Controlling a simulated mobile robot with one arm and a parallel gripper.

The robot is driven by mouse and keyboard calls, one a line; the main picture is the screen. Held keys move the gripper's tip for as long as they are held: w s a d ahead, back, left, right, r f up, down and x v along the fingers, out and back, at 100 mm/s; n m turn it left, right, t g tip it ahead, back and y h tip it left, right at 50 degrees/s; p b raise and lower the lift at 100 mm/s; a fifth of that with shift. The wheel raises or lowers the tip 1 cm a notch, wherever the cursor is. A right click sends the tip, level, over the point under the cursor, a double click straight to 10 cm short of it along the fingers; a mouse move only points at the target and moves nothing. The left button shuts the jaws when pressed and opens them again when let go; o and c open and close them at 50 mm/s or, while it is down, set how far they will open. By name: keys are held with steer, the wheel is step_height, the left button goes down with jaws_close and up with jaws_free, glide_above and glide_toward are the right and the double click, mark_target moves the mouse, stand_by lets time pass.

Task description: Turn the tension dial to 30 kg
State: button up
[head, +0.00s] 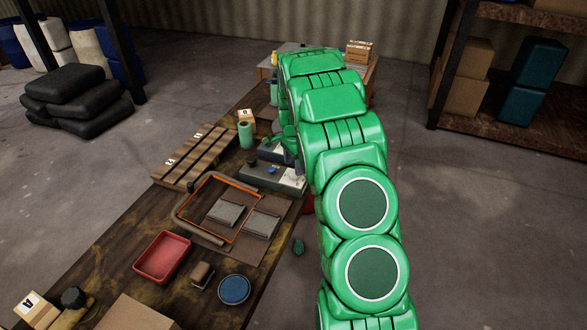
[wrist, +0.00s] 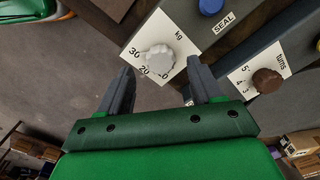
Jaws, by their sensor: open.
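The tension dial (wrist: 158,60) is a pale grey ridged knob on a white plate marked "kg", with 30 and 20 readable beside it. It sits on the face of a grey machine in the wrist view. Where its pointer stands cannot be told. My gripper (wrist: 163,78) is open, its two dark fingers apart on either side of the knob's near side. The knob lies just beyond the line of the fingertips, and no contact shows. In the head view my green arm reaches to the grey machine (head: 268,176) and hides part of it.
A brown knob (wrist: 267,80) on a "turns" plate is to the right, and a blue button (wrist: 211,5) marked "SEAL" is above. On the workbench are an orange-edged frame (head: 209,236), a red tray (head: 162,257) and a slatted pallet (head: 190,160). Open floor lies right of the bench.

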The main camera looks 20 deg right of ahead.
mark_target(293, 173)
steer(key=shift+r, duration=2.35)
steer(key=shift+a+r, duration=0.1)
steer(key=shift+r, duration=0.05)
steer(key=s+a+r+n+g, duration=0.1)
steer(key=s+a+r+n, duration=0.4)
steer(key=s+r, duration=0.55)
steer(key=s+a+r+n, duration=0.3)
steer(key=s+a+r, duration=0.4)
steer(key=s, duration=0.7)
steer(key=s+a+n, duration=0.3)
steer(key=s+n, duration=0.1)
steer(key=s, duration=0.8)
steer(key=s+a+r+n, duration=0.1)
steer(key=s+a+n, duration=0.2)
steer(key=s, duration=1)
steer(key=shift+s+r+n+g, duration=0.25)
steer(key=shift+n+g, duration=0.15)
steer(key=shift+n, duration=0.2)
